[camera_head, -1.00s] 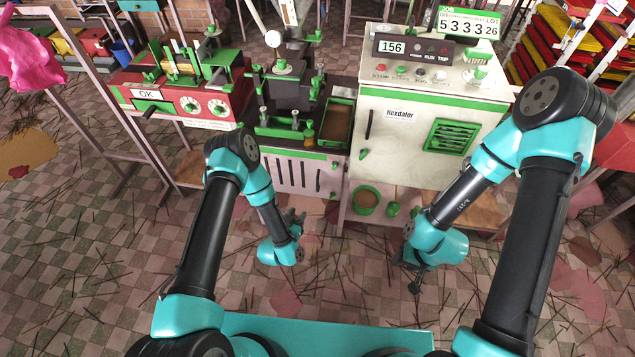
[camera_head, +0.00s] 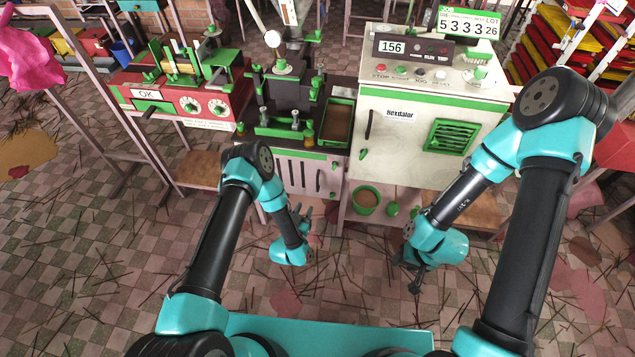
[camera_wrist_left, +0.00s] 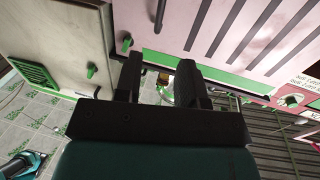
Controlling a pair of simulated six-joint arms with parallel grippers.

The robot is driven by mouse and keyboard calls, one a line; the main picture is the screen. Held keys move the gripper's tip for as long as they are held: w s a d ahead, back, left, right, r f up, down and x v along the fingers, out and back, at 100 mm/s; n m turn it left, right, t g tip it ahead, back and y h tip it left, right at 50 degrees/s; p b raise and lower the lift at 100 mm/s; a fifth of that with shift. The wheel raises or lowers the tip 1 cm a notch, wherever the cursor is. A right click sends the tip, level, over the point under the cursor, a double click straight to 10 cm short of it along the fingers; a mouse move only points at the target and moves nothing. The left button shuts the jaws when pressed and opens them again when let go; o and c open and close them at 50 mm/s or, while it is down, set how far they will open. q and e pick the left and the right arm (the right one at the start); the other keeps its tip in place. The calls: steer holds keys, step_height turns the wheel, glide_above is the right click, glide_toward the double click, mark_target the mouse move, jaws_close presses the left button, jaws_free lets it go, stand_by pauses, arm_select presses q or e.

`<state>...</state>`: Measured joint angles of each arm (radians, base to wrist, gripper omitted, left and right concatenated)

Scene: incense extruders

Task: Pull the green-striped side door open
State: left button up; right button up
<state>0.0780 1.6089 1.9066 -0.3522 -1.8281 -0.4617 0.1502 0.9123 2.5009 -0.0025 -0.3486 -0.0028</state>
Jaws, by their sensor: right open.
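The side door (camera_head: 296,174) is a pale panel with a green stripe along its top and dark upright slots, low on the middle machine. It looks shut. A dark upright handle (camera_head: 319,181) shows near its right edge. In the left wrist view the slotted door (camera_wrist_left: 240,30) lies beyond my fingers, with a dark handle (camera_wrist_left: 160,14) at its edge. My left gripper (camera_head: 303,216) is in front of and below the door, apart from it; in the wrist view its fingers (camera_wrist_left: 162,82) are spread and empty. My right gripper (camera_head: 414,284) is open, lower right, away from the door.
The white Nexdalor cabinet (camera_head: 400,150) stands just right of the door, with a black handle (camera_head: 368,125) and green vent (camera_head: 452,137). A green-rimmed bowl (camera_head: 366,199) sits below it. A red machine (camera_head: 185,104) stands left. Thin dark sticks litter the floor.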

mark_target(318, 190)
arm_select(q)
steer(key=x, duration=1.4)
jaws_close()
